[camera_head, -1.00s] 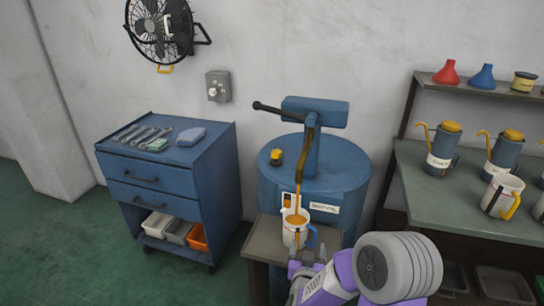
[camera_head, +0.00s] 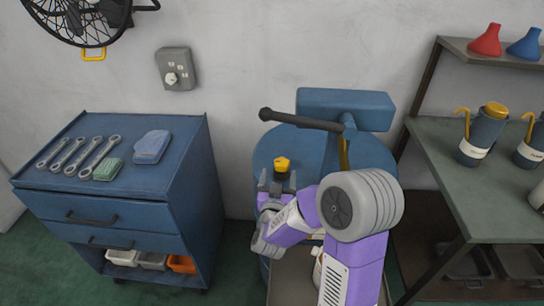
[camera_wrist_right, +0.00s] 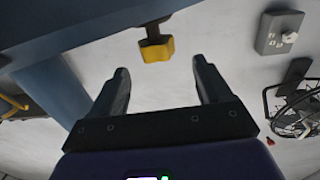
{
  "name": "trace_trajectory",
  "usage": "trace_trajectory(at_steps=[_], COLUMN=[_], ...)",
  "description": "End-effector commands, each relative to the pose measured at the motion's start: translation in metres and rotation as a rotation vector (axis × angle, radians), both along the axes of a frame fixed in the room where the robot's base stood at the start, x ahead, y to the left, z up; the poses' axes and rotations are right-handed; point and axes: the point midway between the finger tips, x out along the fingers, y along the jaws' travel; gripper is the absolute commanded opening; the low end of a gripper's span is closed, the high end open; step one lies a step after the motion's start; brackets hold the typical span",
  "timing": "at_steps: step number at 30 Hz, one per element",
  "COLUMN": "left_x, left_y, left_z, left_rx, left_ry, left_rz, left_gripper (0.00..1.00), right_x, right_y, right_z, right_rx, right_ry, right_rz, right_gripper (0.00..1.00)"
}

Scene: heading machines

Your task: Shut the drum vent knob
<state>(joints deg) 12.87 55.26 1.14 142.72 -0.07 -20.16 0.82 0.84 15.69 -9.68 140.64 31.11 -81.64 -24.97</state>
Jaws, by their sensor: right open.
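The drum vent knob is a yellow knob (camera_head: 282,163) on a dark stem on top of the blue drum (camera_head: 374,152), left of the pump. My right gripper (camera_head: 277,182) is open and empty, close to the knob on its near side. In the right wrist view the yellow knob (camera_wrist_right: 157,50) sits just beyond the open fingertips (camera_wrist_right: 161,68), roughly centred between them and apart from both. My right arm hides the drum's front and most of the mug under the spout. My left gripper is out of view.
The pump's blue head (camera_head: 346,109) and dark lever (camera_head: 300,119) stand above and right of the knob. A blue tool cabinet (camera_head: 182,190) with wrenches stands left. A green-topped bench (camera_head: 450,185) with oil cans stands right.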

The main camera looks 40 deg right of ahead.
Motion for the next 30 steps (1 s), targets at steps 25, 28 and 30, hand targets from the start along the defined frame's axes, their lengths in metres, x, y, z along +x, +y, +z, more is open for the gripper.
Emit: trace_trajectory(at_steps=[25,28,30], left_x=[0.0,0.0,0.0], left_y=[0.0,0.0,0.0], left_z=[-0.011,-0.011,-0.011], left_rx=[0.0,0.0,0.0], left_ry=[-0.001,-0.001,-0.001], left_rz=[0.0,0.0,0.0], left_gripper=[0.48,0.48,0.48], right_x=[0.046,0.046,0.046], right_y=[-0.043,-0.043,-0.043], right_z=[0.0,0.0,0.0], right_rx=[-0.001,-0.001,-0.001], right_ry=[0.001,0.001,0.001], right_rz=[0.001,0.001,0.001], right_gripper=[0.66,0.5,0.4])
